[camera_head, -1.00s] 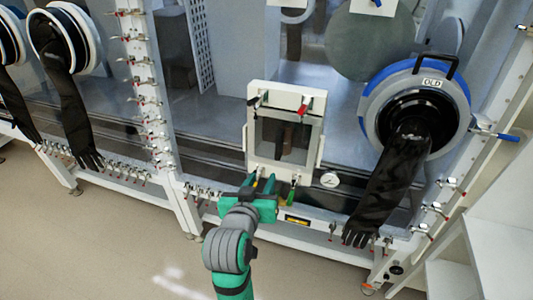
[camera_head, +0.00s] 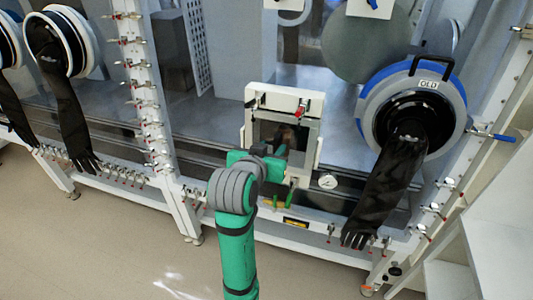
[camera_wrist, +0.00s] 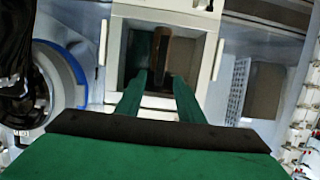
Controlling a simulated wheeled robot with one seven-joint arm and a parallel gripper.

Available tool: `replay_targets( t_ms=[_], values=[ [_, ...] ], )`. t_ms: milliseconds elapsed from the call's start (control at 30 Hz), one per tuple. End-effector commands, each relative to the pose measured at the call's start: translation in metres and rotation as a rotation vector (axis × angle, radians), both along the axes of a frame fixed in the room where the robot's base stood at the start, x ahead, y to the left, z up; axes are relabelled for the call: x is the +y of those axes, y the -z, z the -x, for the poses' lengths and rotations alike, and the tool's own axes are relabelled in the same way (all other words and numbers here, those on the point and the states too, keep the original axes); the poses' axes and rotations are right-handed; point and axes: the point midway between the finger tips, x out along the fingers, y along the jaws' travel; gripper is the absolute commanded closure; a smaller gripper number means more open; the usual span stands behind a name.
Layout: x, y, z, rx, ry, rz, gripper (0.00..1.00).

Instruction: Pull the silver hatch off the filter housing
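The white filter housing (camera_head: 312,157) stands in the glovebox front, with the silver hatch (camera_head: 266,132) set in its square frame. A dark brown upright bar stands at the middle of the hatch; it shows in the wrist view (camera_wrist: 161,52). My green gripper (camera_head: 283,152) is in front of the hatch and covers its lower left part. In the wrist view its two fingers (camera_wrist: 159,80) are apart, one on each side of the bar, with a gap visible between them. Whether the tips touch the hatch cannot be told.
Black-handled (camera_head: 254,102) and red-handled (camera_head: 300,110) clamps sit on the housing's top edge, and a green-handled clamp (camera_head: 289,193) below. A gauge (camera_head: 327,181) is at lower right. A blue-ringed port (camera_head: 452,100) with a hanging black glove (camera_head: 384,190) stands to the right.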

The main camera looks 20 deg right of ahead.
Motion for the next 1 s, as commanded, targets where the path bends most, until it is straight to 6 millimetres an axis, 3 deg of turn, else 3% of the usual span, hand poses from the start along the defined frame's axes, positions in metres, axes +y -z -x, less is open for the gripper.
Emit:
replay_targets(
  t_ms=[300, 700, 733, 867, 967, 1000],
  values=[
    [-0.020, 0.015, -0.030, 0.001, 0.000, 0.000, 0.66],
    [-0.024, 0.017, -0.035, -0.001, -0.001, 0.000, 0.66],
    [-0.024, 0.017, -0.035, -0.001, -0.001, 0.000, 0.68],
    [-0.023, 0.017, -0.035, -0.001, -0.001, 0.000, 0.99],
    [-0.023, 0.017, -0.035, -0.001, -0.001, 0.000, 1.00],
    [-0.023, 0.017, -0.035, -0.002, -0.001, 0.001, 0.90]
  ],
)
